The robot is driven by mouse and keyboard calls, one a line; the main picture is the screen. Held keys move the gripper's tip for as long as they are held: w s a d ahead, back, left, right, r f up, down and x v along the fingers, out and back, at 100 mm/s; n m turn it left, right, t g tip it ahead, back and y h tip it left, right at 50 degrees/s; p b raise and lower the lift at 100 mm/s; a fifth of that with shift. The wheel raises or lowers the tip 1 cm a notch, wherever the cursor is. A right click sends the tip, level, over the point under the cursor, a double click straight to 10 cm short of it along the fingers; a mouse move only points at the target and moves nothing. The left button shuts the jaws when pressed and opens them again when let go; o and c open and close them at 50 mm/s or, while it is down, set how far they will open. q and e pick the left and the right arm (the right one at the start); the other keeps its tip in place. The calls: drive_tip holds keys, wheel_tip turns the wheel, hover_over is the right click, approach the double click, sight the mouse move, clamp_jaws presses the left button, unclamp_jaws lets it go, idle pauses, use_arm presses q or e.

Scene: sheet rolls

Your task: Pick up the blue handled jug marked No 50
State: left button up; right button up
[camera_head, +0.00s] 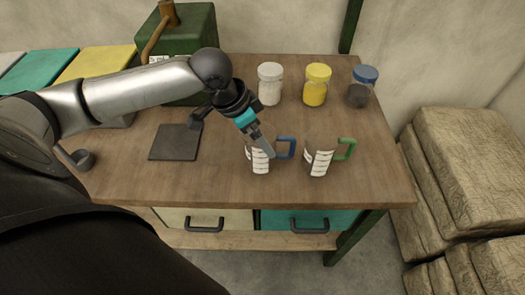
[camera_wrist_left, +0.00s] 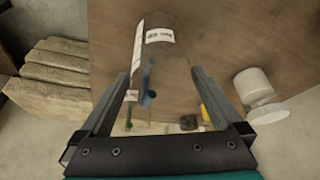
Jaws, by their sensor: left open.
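The blue handled jug (camera_head: 258,164) is a clear measuring jug with white markings, upright near the front middle of the table, its blue handle on the right. My left gripper (camera_head: 262,146) is at this jug, over its upper part and hiding some of it. In the left wrist view the jug (camera_wrist_left: 165,60) lies between the spread fingers of the left gripper (camera_wrist_left: 160,72), with a white label and its blue handle showing. The label's number is too small to read surely. I cannot tell whether either finger touches it. My right gripper is not in view.
A green handled jug (camera_head: 319,158) stands close to the right. White (camera_head: 270,84), yellow (camera_head: 317,85) and blue-lidded (camera_head: 362,87) jars stand behind. A dark square plate (camera_head: 175,142) lies left. Stacked sacks (camera_head: 470,170) are right of the table (camera_head: 345,193). Its front edge is clear.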

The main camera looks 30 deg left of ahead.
use_arm(q)
drive_tip(key=shift+w+d+f, duration=0.15)
drive_tip(key=shift+w+f, duration=0.1)
drive_tip(key=shift+f, duration=0.35)
drive_tip(key=b+x, duration=0.2)
drive_tip(key=x, duration=0.1)
drive_tip(key=shift+f, duration=0.35)
drive_tip(key=shift+w+f, duration=0.25)
drive_tip(key=shift+f, duration=0.45)
drive_tip(key=c, duration=0.4)
drive_tip(key=shift+r, duration=0.1)
drive_tip(key=c, duration=0.7)
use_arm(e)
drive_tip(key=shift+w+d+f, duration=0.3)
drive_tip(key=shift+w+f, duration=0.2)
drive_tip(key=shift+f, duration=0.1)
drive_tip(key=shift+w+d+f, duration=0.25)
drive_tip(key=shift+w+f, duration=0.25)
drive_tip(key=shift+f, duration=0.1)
